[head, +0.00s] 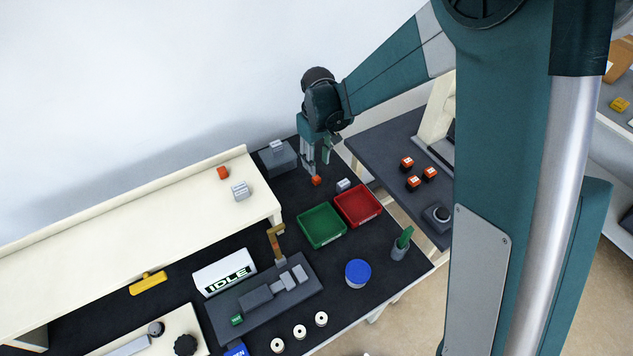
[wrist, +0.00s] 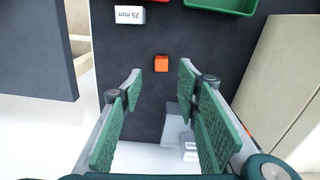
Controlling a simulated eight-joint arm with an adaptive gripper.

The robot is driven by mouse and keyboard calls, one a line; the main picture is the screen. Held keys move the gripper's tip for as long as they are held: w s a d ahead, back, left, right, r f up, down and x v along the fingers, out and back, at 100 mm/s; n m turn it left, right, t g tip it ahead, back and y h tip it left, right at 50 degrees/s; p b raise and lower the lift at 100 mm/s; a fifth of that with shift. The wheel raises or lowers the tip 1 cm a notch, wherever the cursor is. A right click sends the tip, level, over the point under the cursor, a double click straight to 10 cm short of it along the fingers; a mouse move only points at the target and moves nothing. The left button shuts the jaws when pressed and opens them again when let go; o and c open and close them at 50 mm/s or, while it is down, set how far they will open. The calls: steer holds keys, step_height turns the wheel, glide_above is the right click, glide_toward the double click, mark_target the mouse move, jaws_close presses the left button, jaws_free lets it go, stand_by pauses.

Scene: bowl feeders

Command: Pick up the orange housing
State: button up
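A small orange block, which looks like the orange housing (head: 316,180), lies on the black bench top. It also shows in the wrist view (wrist: 162,63), beyond the fingertips and roughly in line with the gap between them. My gripper (head: 318,165) is above the housing in the head view. In the wrist view its green-padded fingers (wrist: 160,88) are spread apart with nothing between them.
A white block marked 25 mm (wrist: 130,15) lies close to the housing. Green (head: 321,226) and red (head: 358,205) trays stand nearby. A grey box (head: 279,161) with a white block on top stands beside my gripper. Several orange-black parts (head: 413,183) are on the side table.

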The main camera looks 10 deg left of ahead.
mark_target(316, 178)
steer(key=shift+a+f, duration=0.3)
steer(key=shift+f, duration=0.15)
steer(key=shift+f, duration=1.25)
steer(key=shift+d+f+b, duration=0.15)
steer(key=shift+f+b, duration=0.4)
steer(key=shift+f, duration=2.05)
steer(key=c, duration=0.8)
